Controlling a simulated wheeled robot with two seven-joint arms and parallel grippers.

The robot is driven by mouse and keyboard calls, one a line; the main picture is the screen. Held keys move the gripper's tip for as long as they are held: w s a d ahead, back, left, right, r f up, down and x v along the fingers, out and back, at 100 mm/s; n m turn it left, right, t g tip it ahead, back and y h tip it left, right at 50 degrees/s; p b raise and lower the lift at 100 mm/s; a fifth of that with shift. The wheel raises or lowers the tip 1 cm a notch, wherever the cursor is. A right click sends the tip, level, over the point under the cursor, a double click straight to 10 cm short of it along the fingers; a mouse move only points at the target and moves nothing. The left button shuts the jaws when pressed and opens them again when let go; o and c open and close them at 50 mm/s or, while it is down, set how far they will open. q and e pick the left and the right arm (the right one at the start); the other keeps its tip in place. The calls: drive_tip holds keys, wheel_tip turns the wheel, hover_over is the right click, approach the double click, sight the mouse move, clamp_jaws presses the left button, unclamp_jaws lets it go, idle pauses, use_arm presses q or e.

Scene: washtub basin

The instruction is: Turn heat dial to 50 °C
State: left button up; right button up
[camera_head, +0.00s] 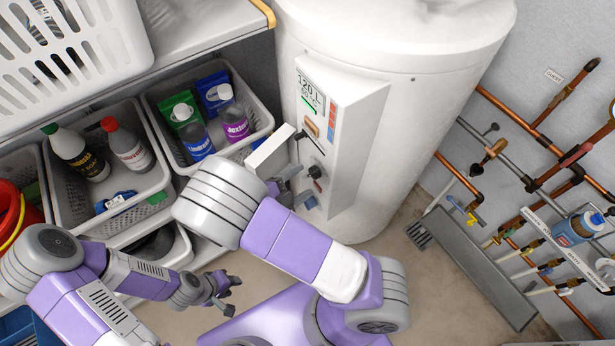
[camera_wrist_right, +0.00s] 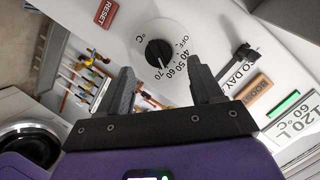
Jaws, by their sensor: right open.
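The heat dial (camera_wrist_right: 158,53) is a round black knob on the white control panel in the right wrist view. Its printed scale runs from OFF through 40, 50, 60 and 70. I cannot tell exactly where its pointer stands. In the head view the dial (camera_head: 315,172) is low on the heater's panel (camera_head: 338,135). My right gripper (camera_wrist_right: 163,88) is open and empty in front of the panel, its fingers either side of the dial and apart from it. It also shows in the head view (camera_head: 303,186). My left gripper (camera_head: 229,292) is open and empty over the floor.
The display (camera_wrist_right: 298,127) reads 120 L, 60 °C. A black lever (camera_wrist_right: 240,66) and a red RESET label (camera_wrist_right: 108,13) flank the dial. A bottle basket (camera_head: 258,118) stands left of the white heater (camera_head: 400,60). Copper pipes (camera_head: 540,115) line the right wall.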

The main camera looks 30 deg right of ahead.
sight(309, 175)
drive_tip(key=shift+b+x, duration=0.4)
drive_tip(key=shift+x, duration=1.45)
drive_tip(key=c, duration=1.1)
drive_tip(key=shift+o, duration=0.2)
drive_tip(key=shift+r+p, duration=0.15)
drive_tip(key=shift+p, duration=0.5)
drive_tip(key=shift+w+n+g+p, duration=0.1)
drive_tip(key=shift+n+g+p, duration=0.5)
drive_tip(key=shift+n+p, duration=0.95)
drive_tip(key=shift+w+n+g+p, duration=0.15)
drive_tip(key=shift+n+g+p, duration=0.5)
drive_tip(key=shift+p, duration=1.7)
